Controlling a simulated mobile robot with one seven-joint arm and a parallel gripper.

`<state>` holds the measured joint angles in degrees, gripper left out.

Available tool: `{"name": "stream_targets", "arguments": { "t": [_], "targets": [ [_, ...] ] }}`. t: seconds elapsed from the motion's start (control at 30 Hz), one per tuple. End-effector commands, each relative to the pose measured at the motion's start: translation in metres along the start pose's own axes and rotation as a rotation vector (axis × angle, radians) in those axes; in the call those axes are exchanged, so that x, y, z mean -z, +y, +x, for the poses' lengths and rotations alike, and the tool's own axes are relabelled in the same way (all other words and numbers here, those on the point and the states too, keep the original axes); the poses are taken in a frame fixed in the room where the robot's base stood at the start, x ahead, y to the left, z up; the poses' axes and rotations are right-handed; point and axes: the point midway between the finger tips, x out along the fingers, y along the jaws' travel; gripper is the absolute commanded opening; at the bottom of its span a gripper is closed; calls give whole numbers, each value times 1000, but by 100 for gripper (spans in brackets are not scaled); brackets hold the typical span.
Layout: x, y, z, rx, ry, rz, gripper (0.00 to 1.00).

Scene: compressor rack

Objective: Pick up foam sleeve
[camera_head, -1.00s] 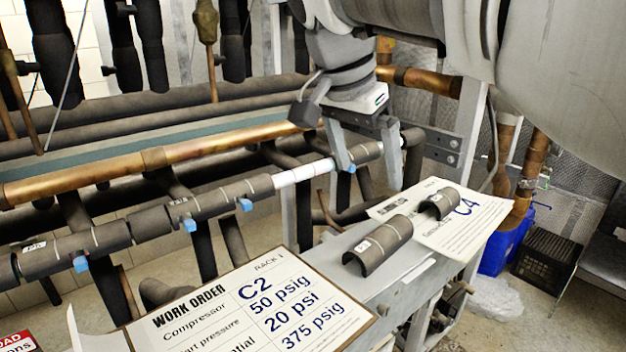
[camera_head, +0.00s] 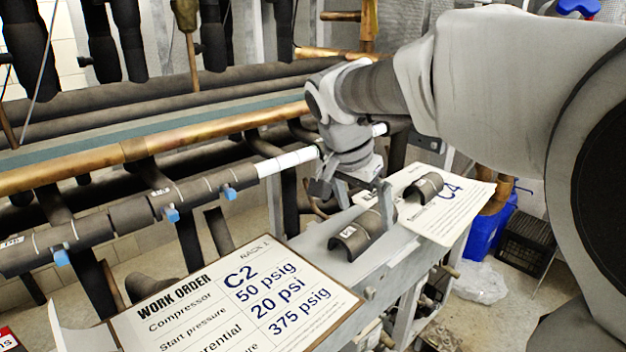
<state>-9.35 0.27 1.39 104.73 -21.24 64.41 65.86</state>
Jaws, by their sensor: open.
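Two dark grey foam sleeve pieces, open half-shells, lie on the grey metal ledge (camera_head: 335,272). The nearer sleeve (camera_head: 350,241) has a small white label at its left end. The farther sleeve (camera_head: 425,186) lies on a white C4 sheet. I cannot tell which one the task means. My gripper (camera_head: 366,206) is open and points down over the nearer sleeve. One finger shows in front of that sleeve's far end and hides part of it. I cannot tell whether the finger touches it.
A framed C2 work order (camera_head: 215,300) stands at the front of the ledge. The C4 sheet (camera_head: 450,218) lies at its far end. A row of insulated pipe with blue clips (camera_head: 171,214) and a bare white stretch (camera_head: 285,163) runs left of my gripper. A copper pipe (camera_head: 150,147) runs behind.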

Motion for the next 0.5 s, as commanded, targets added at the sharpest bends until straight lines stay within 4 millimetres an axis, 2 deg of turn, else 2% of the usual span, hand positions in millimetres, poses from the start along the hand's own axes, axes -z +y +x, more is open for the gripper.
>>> {"name": "stream_targets", "arguments": {
  "t": [0.1,0.2,0.5],
  "targets": [
    [1,0,19,-5,-2,1,100],
    [1,0,29,-3,-1,1,100],
    [1,-1,33,0,0,1,98]
  ]
}}
